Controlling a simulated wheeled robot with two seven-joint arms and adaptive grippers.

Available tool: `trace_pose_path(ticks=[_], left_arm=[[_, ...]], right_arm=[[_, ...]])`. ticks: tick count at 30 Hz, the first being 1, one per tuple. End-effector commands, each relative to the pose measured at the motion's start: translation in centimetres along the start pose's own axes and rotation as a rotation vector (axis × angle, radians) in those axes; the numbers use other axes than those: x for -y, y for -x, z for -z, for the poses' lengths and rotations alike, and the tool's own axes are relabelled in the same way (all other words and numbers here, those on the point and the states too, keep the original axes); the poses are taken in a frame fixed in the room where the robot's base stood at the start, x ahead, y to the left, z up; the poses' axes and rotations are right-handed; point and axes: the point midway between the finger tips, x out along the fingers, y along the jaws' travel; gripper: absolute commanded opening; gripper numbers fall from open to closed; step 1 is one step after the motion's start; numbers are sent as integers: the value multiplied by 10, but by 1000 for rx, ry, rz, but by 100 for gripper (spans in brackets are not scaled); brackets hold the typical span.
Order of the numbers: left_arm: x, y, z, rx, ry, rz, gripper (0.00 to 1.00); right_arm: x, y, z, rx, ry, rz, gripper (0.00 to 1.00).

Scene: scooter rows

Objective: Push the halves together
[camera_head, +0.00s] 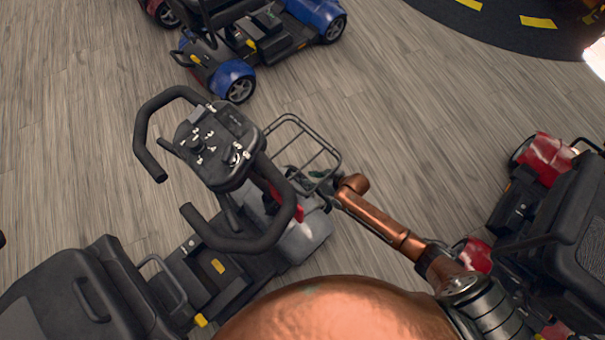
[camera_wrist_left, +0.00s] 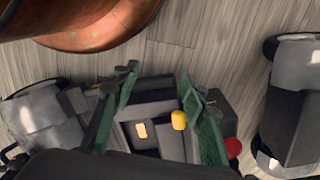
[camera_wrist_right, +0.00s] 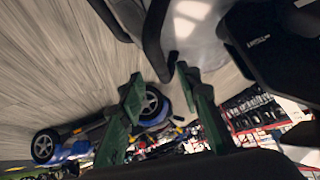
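The scooter's front half has a black tiller (camera_head: 215,145), a wire basket (camera_head: 300,150) and a silver-grey body (camera_head: 303,240). The rear half carries a black seat (camera_head: 90,290) at lower left. The joint between the halves is not clear from here. My right gripper (camera_head: 318,176) is at the basket, partly hidden by its wires. In the right wrist view its green fingers (camera_wrist_right: 158,78) are apart, near a dark bar and the silver body. My left gripper is outside the head view. In the left wrist view its green fingers (camera_wrist_left: 160,78) are apart above a grey section with a yellow lever (camera_wrist_left: 179,120).
A blue scooter (camera_head: 230,75) stands at the top. A red and black scooter (camera_head: 545,215) stands close on the right, beside my right arm. Bare wood floor (camera_head: 420,120) lies between them. A dark floor area with yellow marks (camera_head: 500,25) is at top right.

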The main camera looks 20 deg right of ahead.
Motion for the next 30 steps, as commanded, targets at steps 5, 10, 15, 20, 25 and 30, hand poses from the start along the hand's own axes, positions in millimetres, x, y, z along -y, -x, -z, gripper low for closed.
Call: trace_pose_path(ticks=[5,10,15,20,25,30], left_arm=[[-9,-21,16,-57,-11,-27,40],[-15,-32,26,-98,-17,-44,40],[-17,-34,30,-114,-18,-50,40],[-17,-34,30,-115,-18,-50,40],[-17,-34,30,-115,-18,-50,40],[-17,-34,30,-114,-18,-50,40]], right_arm=[[1,-14,-6,2,-1,0,32],[4,-20,-6,0,0,1,32],[5,-22,-5,0,3,2,32],[6,-23,-4,0,5,3,32],[6,-22,-5,0,4,3,23],[5,-22,-5,0,3,2,12]])
